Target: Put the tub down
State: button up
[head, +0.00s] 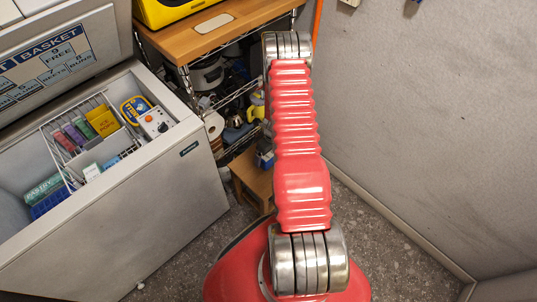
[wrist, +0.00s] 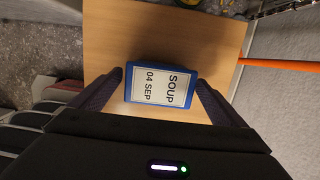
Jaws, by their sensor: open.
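The tub (wrist: 160,88) is a blue box with a white label reading "SOUP 04 SEP". In the wrist view it lies on a light wooden top (wrist: 120,30), label towards the camera. My gripper (wrist: 160,82) is open, with one dark finger beside each short end of the tub; I cannot tell whether either finger touches it. In the head view a bit of the blue tub (head: 265,160) shows beside my red arm, on a low wooden stool (head: 250,178). My gripper is hidden behind the arm there.
An open chest freezer (head: 170,210) with baskets of packets stands at left. A wire shelf unit (head: 225,95) with a wooden top stands behind the stool. A grey wall (head: 430,120) closes the right side. An orange pole (wrist: 280,64) is close to the stool.

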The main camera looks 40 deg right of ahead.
jog(key=shift+r, duration=0.15)
notch_tip(320, 180, up, 12)
jog(key=s, duration=0.1)
jog(key=shift+s, duration=0.4)
dwell(0.8)
jog(key=w+a+r+n+t, duration=0.1)
jog(key=a+r+n, duration=0.45)
jog(key=r, duration=0.45)
jog(key=w+a+r+n, duration=0.1)
jog(key=a+r+n, duration=0.45)
jog(key=r, duration=0.35)
jog(key=w+a+r+n+t, duration=0.1)
jog(key=w+a+r+n, duration=0.1)
jog(key=a+r+n, duration=0.6)
jog(key=s+a+r+n+t, duration=0.1)
jog(key=s+a+r+n, duration=0.5)
jog(key=s+r+n, duration=0.2)
jog(key=s+a+r+n, duration=0.7)
jog(key=s+r+n, duration=0.1)
jog(key=s+r, duration=0.2)
jog(key=shift+s+n+t, duration=0.3)
jog(key=shift+s+t, duration=0.1)
